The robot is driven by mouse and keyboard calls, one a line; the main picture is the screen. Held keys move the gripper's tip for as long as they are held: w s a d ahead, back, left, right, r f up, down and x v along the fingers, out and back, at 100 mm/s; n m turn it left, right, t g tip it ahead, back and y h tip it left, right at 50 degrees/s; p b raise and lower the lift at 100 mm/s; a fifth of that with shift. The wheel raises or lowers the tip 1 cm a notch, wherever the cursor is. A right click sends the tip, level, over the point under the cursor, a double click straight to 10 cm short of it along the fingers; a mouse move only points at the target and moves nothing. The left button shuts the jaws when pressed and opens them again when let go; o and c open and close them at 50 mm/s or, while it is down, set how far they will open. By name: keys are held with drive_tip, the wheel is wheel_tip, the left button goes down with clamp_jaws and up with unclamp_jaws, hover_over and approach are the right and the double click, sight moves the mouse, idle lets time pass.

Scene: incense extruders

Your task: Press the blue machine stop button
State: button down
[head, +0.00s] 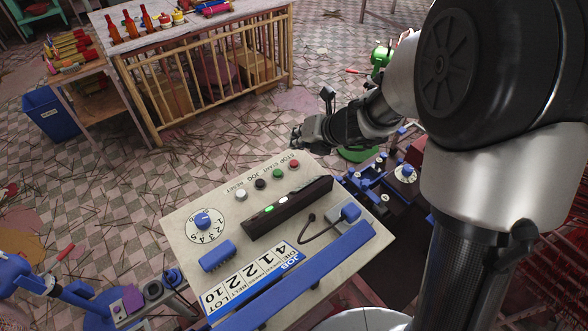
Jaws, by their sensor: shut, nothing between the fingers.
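A pale control panel (180,214) with blue parts stands in the lower middle. It has a row of buttons: red (294,164), green (277,174), black (260,184) and white (240,194). The printed words beside the row read STOP, START, JOG and RESET, with STOP beside the red button. My gripper (298,142) is shut and empty, beyond the panel's far edge and close to the red button in the picture. Its height over the panel is hard to tell. Blue machinery (372,184) shows right of the panel, partly hidden by my arm.
A wooden bench (200,32) and a blue bin (50,112) stand farther back. Sticks litter the floor.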

sight(297, 161)
drive_tip(key=shift+f+b, duration=1.2)
drive_tip(key=shift+f, duration=0.7)
drive_tip(key=shift+f+b, duration=0.3)
drive_tip(key=shift+f, duration=0.1)
drive_tip(key=shift+f+b, duration=0.45)
drive_tip(key=shift+f, duration=0.05)
idle(0.5)
drive_tip(key=shift+r, duration=0.1)
drive_tip(key=shift+r+p, duration=0.85)
drive_tip(key=shift+p, duration=0.1)
wheel_tip(297, 161, up, 5)
drive_tip(key=p, duration=0.5)
drive_tip(key=shift+r, duration=0.1)
